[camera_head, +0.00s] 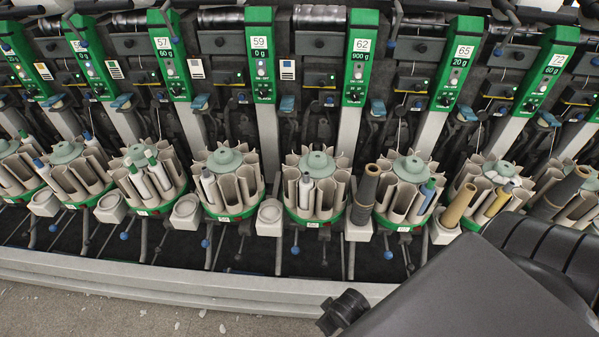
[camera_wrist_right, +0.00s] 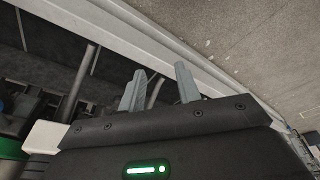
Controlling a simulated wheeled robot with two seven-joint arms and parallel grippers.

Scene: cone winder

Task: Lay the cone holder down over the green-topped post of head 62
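The post of head 62 (camera_head: 361,60) has a green top panel labelled "62" and "900 g", above a light grey column. A dark lever-like part (camera_head: 396,25) stands just right of this panel at the picture's top edge; I cannot tell whether it is the cone holder. My right gripper (camera_wrist_right: 161,80) shows in the right wrist view with its two grey fingers apart and nothing between them. It is low by the machine's front edge, away from the post. My left gripper is in neither view.
A round magazine (camera_head: 320,160) holding tubes stands below head 62. A dark cone (camera_head: 366,190) stands at its right, above a pale block (camera_head: 358,229). Similar heads line both sides. A light ledge (camera_head: 200,283) runs along the front, with grey floor before it. My arm covers the lower right.

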